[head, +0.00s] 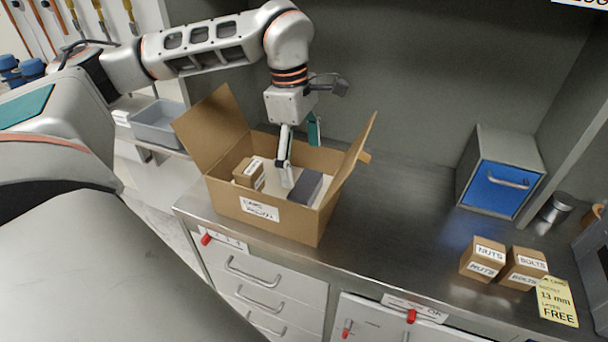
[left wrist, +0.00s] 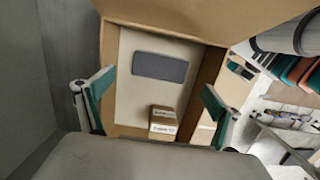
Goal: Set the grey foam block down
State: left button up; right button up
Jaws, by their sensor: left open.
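The grey foam block (head: 305,186) lies inside the open cardboard box (head: 270,218), towards its right side in the head view. In the left wrist view the block (left wrist: 160,67) lies flat on the box's pale bottom, apart from the fingers. My left gripper (head: 290,160) points down into the box, open and empty, with its fingers wide apart. In the left wrist view its two teal-padded fingers (left wrist: 155,100) stand either side of the view, with nothing between them. My right gripper is not in view.
A small labelled carton (head: 249,173) sits in the box, left of the block. The box flaps stand up. On the counter's right are a nuts carton (head: 482,258), a bolts carton (head: 522,267) and a blue-fronted cabinet (head: 498,187). The counter between is clear.

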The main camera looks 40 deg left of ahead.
aim_at(299, 182)
pick_arm(q)
jog(key=r, duration=0.4)
jog(key=shift+s+a+r, duration=0.1)
jog(key=shift+a+r, duration=0.2)
jog(key=shift+r, duration=0.1)
